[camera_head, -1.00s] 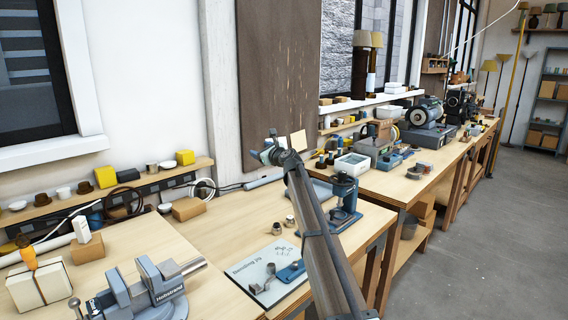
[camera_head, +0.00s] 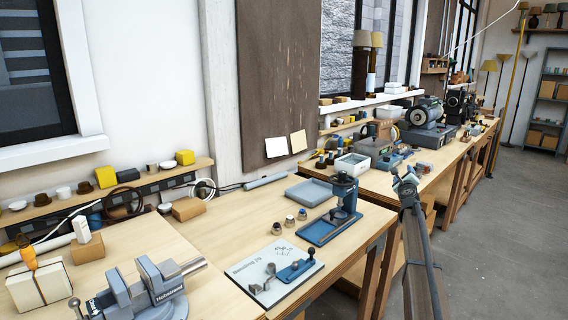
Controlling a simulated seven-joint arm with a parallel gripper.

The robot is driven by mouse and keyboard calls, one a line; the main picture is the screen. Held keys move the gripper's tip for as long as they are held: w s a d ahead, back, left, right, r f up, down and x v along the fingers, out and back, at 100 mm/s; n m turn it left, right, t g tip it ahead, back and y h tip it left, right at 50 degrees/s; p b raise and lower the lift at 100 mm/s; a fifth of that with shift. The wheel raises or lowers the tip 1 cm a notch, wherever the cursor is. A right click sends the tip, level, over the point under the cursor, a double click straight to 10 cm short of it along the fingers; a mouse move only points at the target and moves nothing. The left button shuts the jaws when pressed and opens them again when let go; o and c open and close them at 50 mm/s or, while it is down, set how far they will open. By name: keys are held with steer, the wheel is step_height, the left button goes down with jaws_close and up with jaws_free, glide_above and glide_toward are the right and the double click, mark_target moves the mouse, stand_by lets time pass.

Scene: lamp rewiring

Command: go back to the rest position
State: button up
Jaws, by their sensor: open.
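My gripper (camera_head: 405,180) is at the end of my arm, which rises from the bottom right of the view. It is in the air in front of the edge of the right-hand bench, apart from everything on the benches. Its jaws are small in this view, but they look open and empty.
On the middle bench stand a blue press (camera_head: 343,200), a blue tray (camera_head: 309,192), several small metal parts (camera_head: 290,221) and a bending jig board (camera_head: 262,285). A grey vise (camera_head: 150,290) is at the lower left. Grey floor (camera_head: 500,240) is clear at the right.

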steer(key=s+d+f+n+g, duration=0.1)
steer(key=s+d+f+n, duration=0.2)
steer(key=f, duration=0.4)
steer(key=s+d+f+n+g, duration=0.1)
steer(key=s+d+f+n, duration=0.15)
steer(key=f, duration=0.35)
steer(key=s+a+f+n+g+y, duration=0.25)
steer(key=s+a+f, duration=0.25)
steer(key=a+f, duration=0.5)
steer(key=s+a+f+n+g+y, duration=0.15)
steer(key=s+a+f+n, duration=0.35)
steer(key=f, duration=0.8)
steer(key=s+a+f+n+g+y, duration=0.3)
steer(key=s+a+f+n+g, duration=0.15)
steer(key=s+a+f, duration=1)
steer(key=s+a+f+n+g, duration=0.25)
steer(key=s+f, duration=0.25)
steer(key=s, duration=0.4)
steer(key=s+a+f+n+g, duration=0.1)
steer(key=s+a+f+g, duration=0.2)
steer(key=s, duration=0.6)
steer(key=s+a+f+n+g, duration=0.2)
steer(key=s+f, duration=0.4)
steer(key=s, duration=0.3)
steer(key=s+n+g+h, duration=0.2)
steer(key=s+n+g, duration=0.3)
steer(key=s, duration=2)
steer(key=shift+a+f+n+g, duration=0.15)
steer(key=shift+a+n+g, duration=0.15)
steer(key=shift+g, duration=0.4)
